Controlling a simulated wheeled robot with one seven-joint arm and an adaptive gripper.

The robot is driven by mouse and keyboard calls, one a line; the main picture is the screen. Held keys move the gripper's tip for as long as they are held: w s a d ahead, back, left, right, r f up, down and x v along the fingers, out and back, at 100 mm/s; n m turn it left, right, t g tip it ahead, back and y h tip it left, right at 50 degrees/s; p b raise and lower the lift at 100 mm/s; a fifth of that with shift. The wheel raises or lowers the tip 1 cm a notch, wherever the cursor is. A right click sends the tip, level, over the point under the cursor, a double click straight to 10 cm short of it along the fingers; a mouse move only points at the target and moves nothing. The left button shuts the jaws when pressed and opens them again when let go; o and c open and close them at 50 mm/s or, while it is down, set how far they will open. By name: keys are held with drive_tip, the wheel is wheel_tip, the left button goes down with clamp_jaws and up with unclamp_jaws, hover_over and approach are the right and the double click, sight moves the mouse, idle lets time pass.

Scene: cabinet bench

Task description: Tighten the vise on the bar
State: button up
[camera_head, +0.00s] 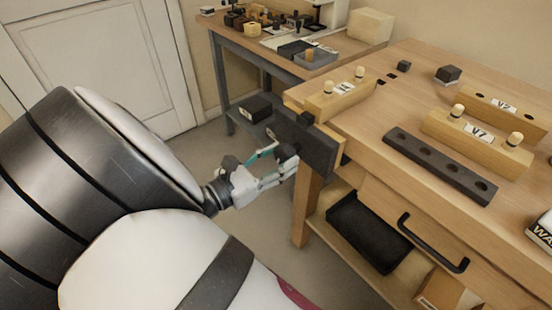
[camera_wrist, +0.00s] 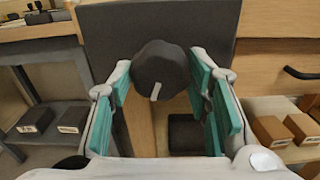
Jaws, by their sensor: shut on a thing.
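The vise is at the left front corner of the bench, with a dark front plate (camera_head: 318,150) that also fills the top of the wrist view (camera_wrist: 205,30). A round black knob (camera_wrist: 162,68) with a white mark stands out from the plate. My gripper (camera_head: 273,165) has its teal pads on either side of the knob, shut on it. In the wrist view the white mark points down and slightly left. A small dark piece (camera_head: 306,118) shows at the plate's top edge; I cannot tell whether it is the bar.
A labelled wooden block with pegs (camera_head: 340,98) sits behind the plate. A dark strip with holes (camera_head: 440,165) and a V7 block (camera_head: 478,140) lie on the bench (camera_head: 400,110). Below are a drawer handle (camera_head: 432,245) and black tray (camera_head: 368,232). A side table (camera_head: 262,62) stands behind.

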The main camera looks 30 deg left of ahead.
drive_tip(key=shift+m, duration=0.6)
drive_tip(key=shift+b, duration=0.3)
drive_tip(key=shift+m, duration=0.5)
drive_tip(key=o, duration=1)
drive_tip(key=shift+s, duration=0.1)
drive_tip(key=shift+p+v, duration=0.65)
drive_tip(key=shift+v, duration=2.9)
drive_tip(key=shift+f, duration=0.1)
